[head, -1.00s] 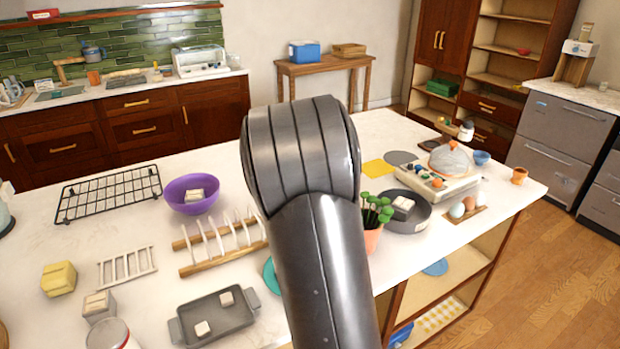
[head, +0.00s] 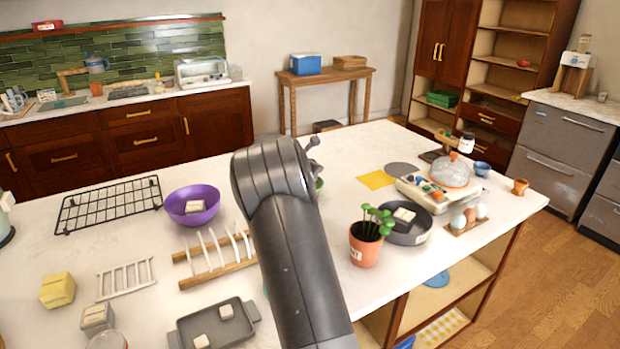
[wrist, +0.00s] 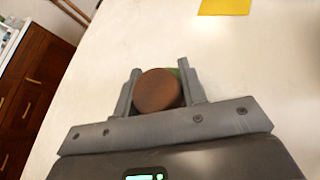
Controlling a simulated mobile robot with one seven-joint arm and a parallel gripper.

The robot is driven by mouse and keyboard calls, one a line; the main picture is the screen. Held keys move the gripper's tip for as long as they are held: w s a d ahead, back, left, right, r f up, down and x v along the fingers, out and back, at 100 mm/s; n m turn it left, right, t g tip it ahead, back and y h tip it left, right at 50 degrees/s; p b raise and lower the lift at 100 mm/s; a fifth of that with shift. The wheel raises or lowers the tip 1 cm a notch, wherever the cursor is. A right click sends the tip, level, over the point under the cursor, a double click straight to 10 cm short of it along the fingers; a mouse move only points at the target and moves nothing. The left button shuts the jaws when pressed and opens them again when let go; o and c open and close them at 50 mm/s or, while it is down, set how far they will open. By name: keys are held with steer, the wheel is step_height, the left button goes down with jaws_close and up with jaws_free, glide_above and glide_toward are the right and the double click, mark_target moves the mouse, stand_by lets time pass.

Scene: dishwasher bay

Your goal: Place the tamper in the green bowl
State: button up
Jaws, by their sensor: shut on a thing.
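The tamper (wrist: 158,92) shows in the wrist view as a round brown wooden end between the two fingers of my gripper (wrist: 158,76). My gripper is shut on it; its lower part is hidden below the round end. A small piece of green, likely the green bowl (wrist: 174,72), shows just behind the tamper between the fingers. In the head view a green rim of the bowl (head: 319,186) peeks out right of my arm, which hides most of it. I cannot tell whether the tamper is over or inside the bowl.
A potted plant (head: 365,246) and a dark pan (head: 408,232) stand right of my arm. A purple bowl (head: 192,206) and a wooden dish rack (head: 215,262) are to the left. A yellow sheet (head: 376,180) lies beyond on clear white counter.

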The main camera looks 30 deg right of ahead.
steer(key=shift+w+a+f, duration=0.2)
steer(key=shift+w+f, duration=0.05)
steer(key=shift+f, duration=1.9)
steer(key=shift+f, duration=0.1)
steer(key=shift+f, duration=0.35)
steer(key=o, duration=1)
